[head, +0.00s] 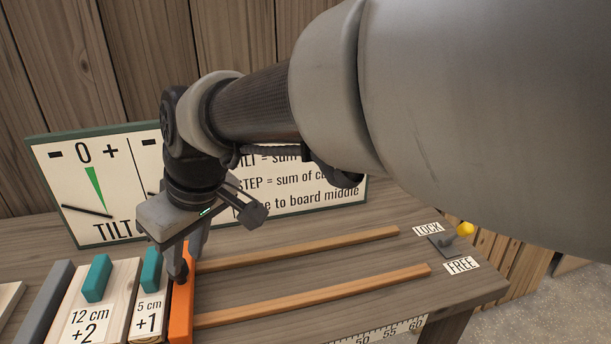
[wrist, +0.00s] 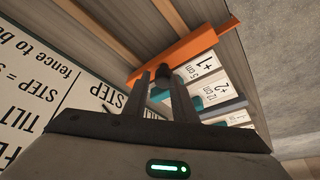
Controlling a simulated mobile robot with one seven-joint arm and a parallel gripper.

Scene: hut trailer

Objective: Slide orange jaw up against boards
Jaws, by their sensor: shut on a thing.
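The orange jaw (head: 181,312) stands across two wooden rails, at the right of the boards; it also shows in the wrist view (wrist: 190,47). My gripper (head: 186,272) is above the jaw, its fingers shut around the dark knob (wrist: 164,74) on the jaw's side. The board marked 5 cm +1 (head: 148,318) lies just left of the jaw, with a teal handle. The board marked 12 cm +2 (head: 88,318) lies left of that, also with a teal handle. Jaw and nearest board look very close; I cannot tell if they touch.
A grey bar (head: 47,305) lies left of the boards. The rails (head: 320,295) run clear to the right. A lever with a yellow knob (head: 465,229) stands by LOCK and FREE labels. A ruler (head: 385,330) edges the bench. A sign board (head: 95,185) stands behind.

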